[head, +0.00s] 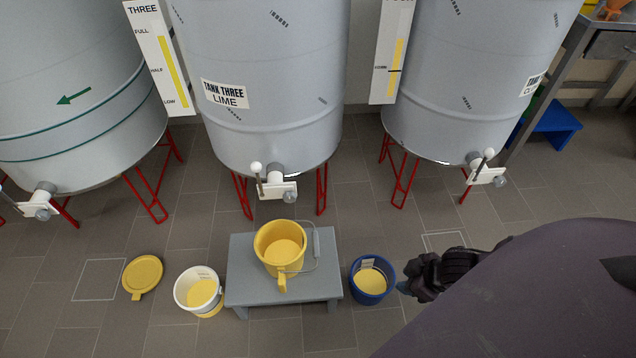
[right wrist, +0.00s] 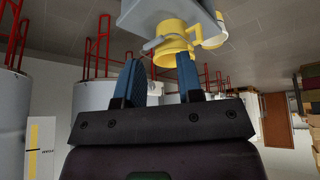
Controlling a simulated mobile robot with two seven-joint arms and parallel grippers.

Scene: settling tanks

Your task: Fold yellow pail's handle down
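The yellow pail (head: 262,256) stands upright on a grey step stool (head: 240,288), with yellow contents inside. Its wire handle, with a grey grip (head: 316,243), shows to the right of the rim; I cannot tell its exact tilt. A yellow lug sticks out at the pail's front. My right gripper (head: 404,287) is at the right of the stool, beside the blue pail and apart from the yellow one. In the right wrist view its blue fingers (right wrist: 162,82) are spread with nothing between them, and the yellow pail (right wrist: 174,50) appears upside down beyond them. My left gripper is out of view.
A blue pail (head: 369,293) stands right of the stool. A white pail (head: 184,293) and a yellow lid (head: 143,274) are on the floor at left. Grey tanks (head: 270,130) on red legs stand behind, with valves jutting forward. Floor in front of the white pail is clear.

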